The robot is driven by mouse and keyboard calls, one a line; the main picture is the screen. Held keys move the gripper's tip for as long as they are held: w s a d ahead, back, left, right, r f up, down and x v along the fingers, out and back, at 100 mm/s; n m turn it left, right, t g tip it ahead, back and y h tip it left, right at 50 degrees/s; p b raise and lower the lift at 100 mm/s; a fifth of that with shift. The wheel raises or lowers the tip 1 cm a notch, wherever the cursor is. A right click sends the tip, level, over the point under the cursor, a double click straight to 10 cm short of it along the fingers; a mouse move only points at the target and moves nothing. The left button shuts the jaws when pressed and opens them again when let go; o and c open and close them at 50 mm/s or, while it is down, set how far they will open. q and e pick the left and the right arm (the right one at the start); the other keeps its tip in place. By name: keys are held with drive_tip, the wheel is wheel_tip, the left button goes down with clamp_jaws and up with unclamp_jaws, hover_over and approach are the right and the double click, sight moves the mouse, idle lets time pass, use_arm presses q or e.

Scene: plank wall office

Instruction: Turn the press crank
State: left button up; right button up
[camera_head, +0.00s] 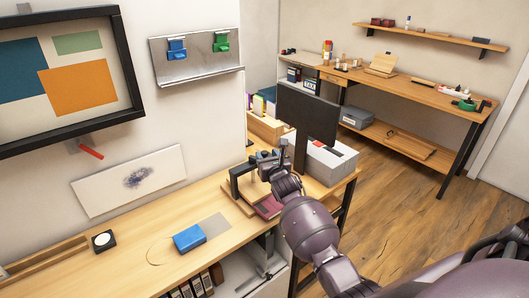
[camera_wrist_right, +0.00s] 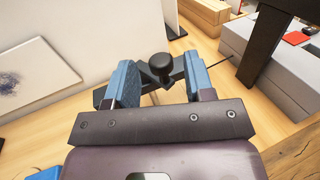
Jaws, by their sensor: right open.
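The press has a dark frame (camera_head: 239,181) on a wooden base at the right end of the desk, with a dark red block or book (camera_head: 268,207) by its foot. My right arm hides much of its upper part. My right gripper (camera_head: 272,159) is at the top of the press. In the right wrist view the crank's round black knob (camera_wrist_right: 162,64) and dark bars show between my open right gripper's blue-padded fingers (camera_wrist_right: 159,84). Both pads look apart from the knob. My left gripper is out of view.
A dark upright panel (camera_head: 307,118) and a grey box (camera_head: 330,160) stand close beside the press. Another workbench (camera_head: 420,90) stands at the back right.

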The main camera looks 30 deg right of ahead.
sight(267, 153)
drive_tip(key=shift+x, duration=1.45)
drive_tip(key=c, duration=0.9)
drive_tip(key=shift+o, duration=0.2)
drive_tip(key=shift+d+n+y, duration=0.2)
drive_tip(key=shift+n+y, duration=0.2)
drive_tip(key=shift+y, duration=0.2)
